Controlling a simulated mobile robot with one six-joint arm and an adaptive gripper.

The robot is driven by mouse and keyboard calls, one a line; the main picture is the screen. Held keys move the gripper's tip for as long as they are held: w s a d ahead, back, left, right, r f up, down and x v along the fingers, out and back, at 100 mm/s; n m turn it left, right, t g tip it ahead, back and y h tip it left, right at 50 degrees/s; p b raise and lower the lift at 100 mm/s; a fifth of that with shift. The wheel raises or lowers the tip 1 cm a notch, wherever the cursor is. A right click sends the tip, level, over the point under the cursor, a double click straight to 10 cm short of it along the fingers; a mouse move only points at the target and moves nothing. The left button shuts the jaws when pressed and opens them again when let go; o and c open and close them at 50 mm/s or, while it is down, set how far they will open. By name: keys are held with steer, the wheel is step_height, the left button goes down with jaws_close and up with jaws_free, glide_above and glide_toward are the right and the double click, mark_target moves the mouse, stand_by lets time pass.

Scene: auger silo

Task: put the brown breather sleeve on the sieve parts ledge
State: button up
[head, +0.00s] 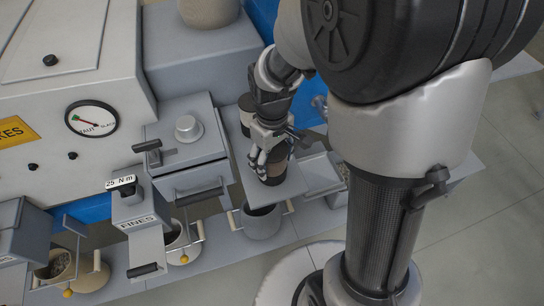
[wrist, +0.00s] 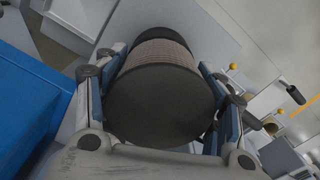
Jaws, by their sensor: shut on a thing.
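The brown breather sleeve (head: 274,170) is a cylinder with dark ends, held in my gripper (head: 267,150) in the head view. In the wrist view the sleeve (wrist: 165,95) shows a dark round end towards me and a brown mesh band. The fingers of my gripper (wrist: 165,75) are shut on its two sides. A flat grey ledge (head: 285,192), which looks like the sieve parts ledge, lies below the sleeve in the head view. I cannot tell whether the sleeve touches it.
A dark-topped cylinder (head: 246,112) stands just behind my gripper. A grey box with a round knob (head: 188,128) is to the left. A grey pot (head: 262,222) stands below the ledge. A gauge (head: 92,118) and the FINES unit (head: 137,222) are further left.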

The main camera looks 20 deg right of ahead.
steer(key=o, duration=1.2)
steer(key=shift+c, duration=0.2)
step_height(320, 180, up, 12)
steer(key=p, duration=0.3)
steer(key=s+r+m+t, duration=0.2)
steer(key=s+r, duration=0.2)
steer(key=s, duration=0.3)
steer(key=s+r+m+t, duration=0.2)
steer(key=s+r, duration=0.2)
steer(key=s, duration=0.4)
steer(key=shift+r+m+t, duration=0.2)
steer(key=shift+m+t, duration=0.1)
step_height(320, 180, down, 6)
steer(key=b, duration=0.5)
steer(key=shift+r, duration=0.25)
